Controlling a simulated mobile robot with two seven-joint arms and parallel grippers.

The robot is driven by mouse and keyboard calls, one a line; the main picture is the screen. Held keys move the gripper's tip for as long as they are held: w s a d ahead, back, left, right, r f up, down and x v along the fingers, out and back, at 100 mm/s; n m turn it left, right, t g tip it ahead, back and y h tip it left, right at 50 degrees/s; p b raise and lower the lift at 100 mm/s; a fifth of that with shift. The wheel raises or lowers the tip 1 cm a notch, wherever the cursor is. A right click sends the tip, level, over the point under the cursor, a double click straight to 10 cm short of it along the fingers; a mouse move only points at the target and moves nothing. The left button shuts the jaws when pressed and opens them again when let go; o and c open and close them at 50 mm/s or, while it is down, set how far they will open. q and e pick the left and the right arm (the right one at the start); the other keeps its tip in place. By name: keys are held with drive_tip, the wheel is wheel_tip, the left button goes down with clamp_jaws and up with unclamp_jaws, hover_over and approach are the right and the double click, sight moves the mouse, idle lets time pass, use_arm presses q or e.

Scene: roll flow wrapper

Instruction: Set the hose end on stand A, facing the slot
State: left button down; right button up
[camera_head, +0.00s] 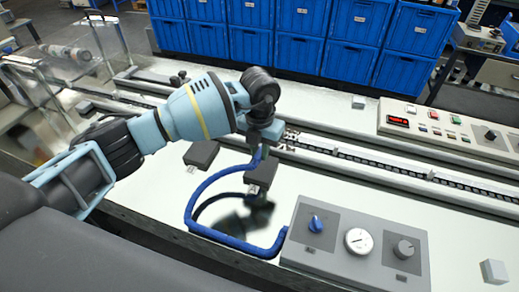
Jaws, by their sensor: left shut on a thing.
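A blue hose (189,207) loops over the white machine top, and its near end runs to the side of a grey control box (365,240). My left gripper (258,139) comes in from the left, pointing down, and is shut on the hose's upper end (257,157). It holds this end just above a dark block-shaped stand (264,173); I cannot tell whether they touch. A second dark stand (201,153) is to the left. Small labels on the stands are too small to read, and no slot can be made out. My right gripper is out of view.
A conveyor rail (375,160) crosses behind the stands. A grey panel with buttons (455,128) stands at the right, with a small white block (494,270) in front. Blue crates (320,30) line the back.

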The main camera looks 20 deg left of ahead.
sight(260, 170)
use_arm(q)
drive_tip(key=shift+f, duration=0.1)
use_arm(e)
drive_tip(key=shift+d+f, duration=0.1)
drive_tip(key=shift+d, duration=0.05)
